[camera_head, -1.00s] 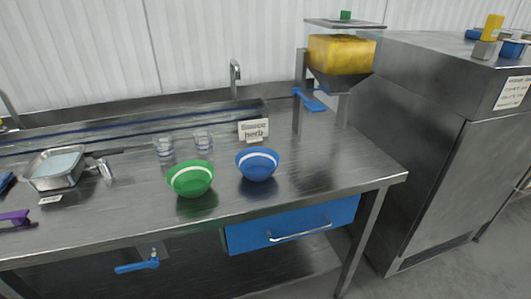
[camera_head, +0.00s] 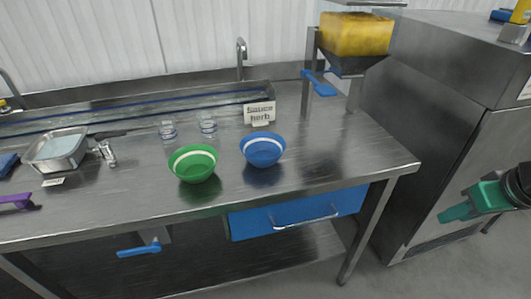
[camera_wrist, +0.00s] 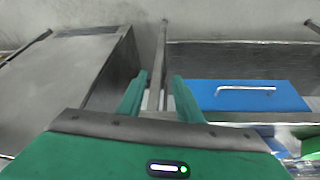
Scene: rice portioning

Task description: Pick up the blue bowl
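The blue bowl (camera_head: 263,152), with a white band inside its rim, stands upright on the steel table (camera_head: 320,160), in front of the sign. It looks empty. My gripper (camera_head: 460,208) is at the right of the head view, in front of the steel cabinet, well to the right of the bowl and apart from it. In the wrist view its two green fingers (camera_wrist: 158,98) are spread with nothing between them.
A green bowl (camera_head: 194,166) stands just left of the blue one. Behind are a sign (camera_head: 259,113) and two clear cups (camera_head: 207,124). A dispenser (camera_head: 355,35) stands at the back right. A blue drawer (camera_head: 290,213) is under the table; it also shows in the wrist view (camera_wrist: 245,97).

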